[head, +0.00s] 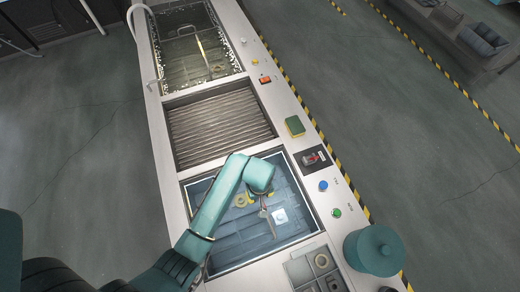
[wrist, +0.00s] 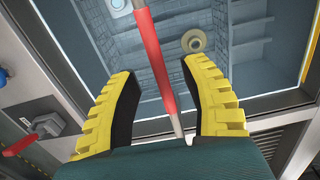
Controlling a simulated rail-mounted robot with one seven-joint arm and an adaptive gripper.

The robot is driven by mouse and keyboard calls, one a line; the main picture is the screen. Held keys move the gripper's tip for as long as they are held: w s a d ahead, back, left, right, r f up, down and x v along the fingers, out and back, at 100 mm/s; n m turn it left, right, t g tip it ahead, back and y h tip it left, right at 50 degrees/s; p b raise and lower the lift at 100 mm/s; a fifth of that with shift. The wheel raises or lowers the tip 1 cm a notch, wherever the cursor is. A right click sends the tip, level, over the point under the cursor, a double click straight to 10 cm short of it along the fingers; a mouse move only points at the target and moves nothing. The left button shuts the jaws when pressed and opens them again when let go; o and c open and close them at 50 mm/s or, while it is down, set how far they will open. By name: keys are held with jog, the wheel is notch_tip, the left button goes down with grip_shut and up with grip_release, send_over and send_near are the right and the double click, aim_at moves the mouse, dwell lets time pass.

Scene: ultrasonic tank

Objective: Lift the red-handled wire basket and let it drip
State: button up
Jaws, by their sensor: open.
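The basket's red handle (wrist: 155,62) runs up the middle of the wrist view, with a bare metal rod at its lower end. My gripper (wrist: 160,68) is open, with one yellow, black-padded finger on each side of the handle; no contact shows. In the head view my gripper is over the nearest, blue-grey tank (head: 222,246), and my arm covers part of it. A thin slanted piece with a reddish top (head: 265,209) shows beside the gripper. The basket's wire body is hard to make out against the tank. A brass-coloured ring (wrist: 194,40) lies below the handle.
A ribbed drain rack (head: 220,125) fills the middle bay. A bubbling far tank (head: 175,75) holds a long-handled item. A red switch (head: 312,158), buttons and a green-yellow sponge (head: 295,125) line the right edge. A teal canister (head: 374,252) stands at the near right.

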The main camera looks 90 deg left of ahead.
notch_tip(320, 180, down, 2)
jog(key=shift+f, duration=0.25)
